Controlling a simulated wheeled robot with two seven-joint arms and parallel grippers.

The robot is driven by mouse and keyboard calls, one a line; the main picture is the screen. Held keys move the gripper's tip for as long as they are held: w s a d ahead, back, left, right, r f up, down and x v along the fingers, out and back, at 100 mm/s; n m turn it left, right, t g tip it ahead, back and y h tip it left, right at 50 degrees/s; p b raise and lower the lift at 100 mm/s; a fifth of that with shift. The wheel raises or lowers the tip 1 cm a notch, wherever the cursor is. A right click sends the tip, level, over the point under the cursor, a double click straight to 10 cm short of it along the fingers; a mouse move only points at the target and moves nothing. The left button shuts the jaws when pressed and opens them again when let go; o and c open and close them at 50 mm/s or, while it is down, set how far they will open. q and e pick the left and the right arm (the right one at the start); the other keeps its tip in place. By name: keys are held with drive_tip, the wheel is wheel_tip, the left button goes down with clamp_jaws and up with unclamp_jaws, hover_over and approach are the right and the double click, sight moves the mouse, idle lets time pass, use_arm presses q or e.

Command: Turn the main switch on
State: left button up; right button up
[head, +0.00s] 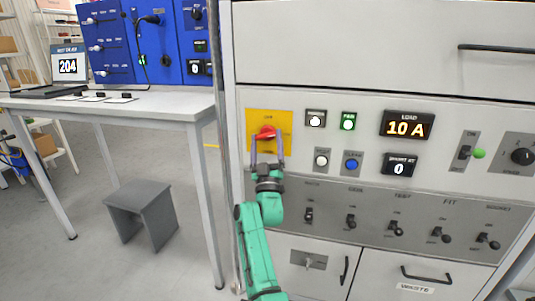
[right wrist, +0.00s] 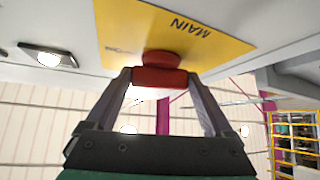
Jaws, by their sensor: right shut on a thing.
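The main switch is a red rotary knob (head: 266,131) on a yellow plate (head: 283,118) at the left of the grey control panel. In the right wrist view the red knob (right wrist: 160,76) stands out from the yellow plate (right wrist: 225,44), which reads "MAIN". My right gripper (head: 267,146) reaches up from below with a finger on each side of the knob. In the right wrist view its fingertips (right wrist: 160,78) are shut on the red knob's handle. The lettering by the knob is too small to read in the head view. My left gripper is not in view.
Right of the knob are a lit green button (head: 348,121), a blue button (head: 351,164) and a display reading "10 A" (head: 408,125). A row of toggle switches (head: 351,221) lies below. A white table (head: 150,104) and grey stool (head: 142,214) stand left.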

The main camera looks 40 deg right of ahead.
drive_tip(key=m+g+h+b, duration=0.1)
drive_tip(key=m+g+h, duration=0.1)
drive_tip(key=m, duration=0.1)
drive_tip(key=m+g+h+b, duration=0.1)
drive_tip(key=m+g+h, duration=0.1)
drive_tip(key=m+h, duration=0.1)
drive_tip(key=shift+w+a+m+g+b, duration=0.15)
drive_tip(key=shift+m+g+b, duration=0.15)
drive_tip(key=shift+m, duration=0.3)
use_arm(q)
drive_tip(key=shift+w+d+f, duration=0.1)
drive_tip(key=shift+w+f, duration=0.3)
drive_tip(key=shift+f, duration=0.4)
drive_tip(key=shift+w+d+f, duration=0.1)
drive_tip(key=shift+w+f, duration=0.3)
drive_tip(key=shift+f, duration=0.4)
use_arm(e)
drive_tip(key=shift+r+m+g+h, duration=0.2)
drive_tip(key=shift+m+g+h, duration=0.4)
drive_tip(key=shift+m, duration=0.2)
